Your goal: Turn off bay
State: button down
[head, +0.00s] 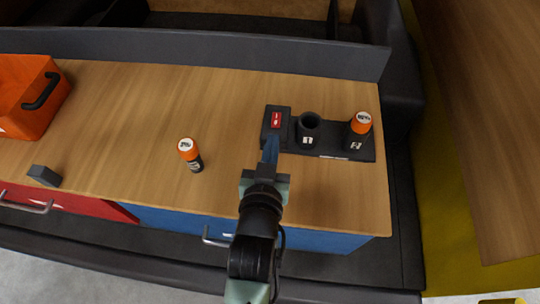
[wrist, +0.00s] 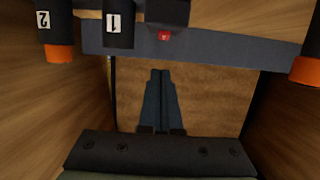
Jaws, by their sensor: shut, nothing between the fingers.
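The bay is a dark dock (head: 333,151) at the right end of the wooden counter. A red switch (head: 276,120) with small white marks sits on its left block; the red part also shows in the wrist view (wrist: 164,36). Socket 1 (head: 309,129) is empty. Socket 2 (head: 356,141) holds an orange-capped cylinder (head: 361,122). My gripper (head: 271,142) is shut and empty, its blue fingers just in front of the switch block. In the wrist view the shut fingertips (wrist: 164,73) are below the switch; I cannot tell whether they touch the dock.
A second orange-capped cylinder (head: 190,155) stands on the counter (head: 120,115) left of my gripper. An orange bin (head: 22,94) and a small grey block (head: 44,176) are at the left. A dark raised panel (head: 210,47) runs behind the counter.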

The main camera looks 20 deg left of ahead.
jog(key=shift+f+v, duration=0.2)
jog(key=shift+v, duration=1.25)
jog(key=shift+r, duration=0.1)
